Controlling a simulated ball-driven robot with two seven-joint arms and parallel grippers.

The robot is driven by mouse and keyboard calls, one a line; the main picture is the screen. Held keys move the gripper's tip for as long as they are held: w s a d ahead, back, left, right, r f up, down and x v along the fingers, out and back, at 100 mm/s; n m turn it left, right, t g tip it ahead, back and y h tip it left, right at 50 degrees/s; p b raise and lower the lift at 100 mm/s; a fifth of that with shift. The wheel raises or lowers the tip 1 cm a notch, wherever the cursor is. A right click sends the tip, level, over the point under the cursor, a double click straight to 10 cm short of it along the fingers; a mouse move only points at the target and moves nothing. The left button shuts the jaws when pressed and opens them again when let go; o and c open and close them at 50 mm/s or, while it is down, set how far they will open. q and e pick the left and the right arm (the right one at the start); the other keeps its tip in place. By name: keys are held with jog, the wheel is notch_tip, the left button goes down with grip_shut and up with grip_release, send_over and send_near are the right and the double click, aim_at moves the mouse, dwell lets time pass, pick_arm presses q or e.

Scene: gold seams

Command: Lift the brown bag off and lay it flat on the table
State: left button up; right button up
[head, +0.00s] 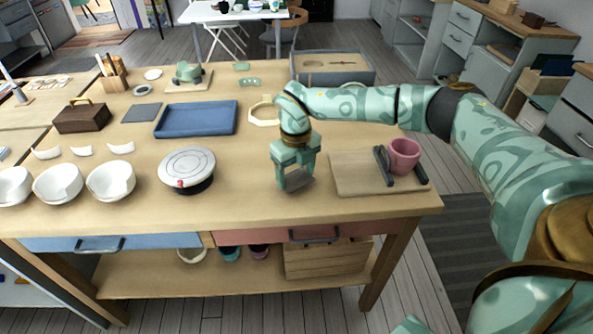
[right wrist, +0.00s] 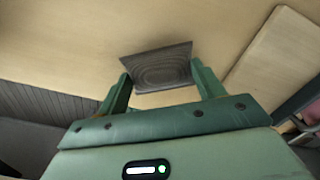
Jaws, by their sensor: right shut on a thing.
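The brown bag (head: 298,180) shows as a small, flat, grey-brown piece with ringed lines on its face. My right gripper (head: 294,176) points down over the front middle of the table (head: 240,208) and is shut on it. In the right wrist view the bag (right wrist: 158,68) sits between the two fingertips (right wrist: 160,80), tilted, with bare table behind it. I cannot tell whether its lower edge touches the table. My left gripper is not in view.
A pink cup (head: 404,152) stands between dark bars on a wooden board (head: 355,182) to the right. A white round turntable (head: 187,165) and several white bowls (head: 110,183) stand left. A blue tray (head: 197,119) lies behind. Bare table surrounds the gripper.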

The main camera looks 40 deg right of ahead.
jog(key=shift+f, duration=0.35)
dwell(0.4)
jog(key=o, duration=1.4)
jog(key=shift+c, duration=0.2)
notch_tip(320, 180, up, 8)
jog(key=p, duration=0.6)
jog(key=shift+r+p, duration=0.1)
jog(key=shift+p, duration=0.2)
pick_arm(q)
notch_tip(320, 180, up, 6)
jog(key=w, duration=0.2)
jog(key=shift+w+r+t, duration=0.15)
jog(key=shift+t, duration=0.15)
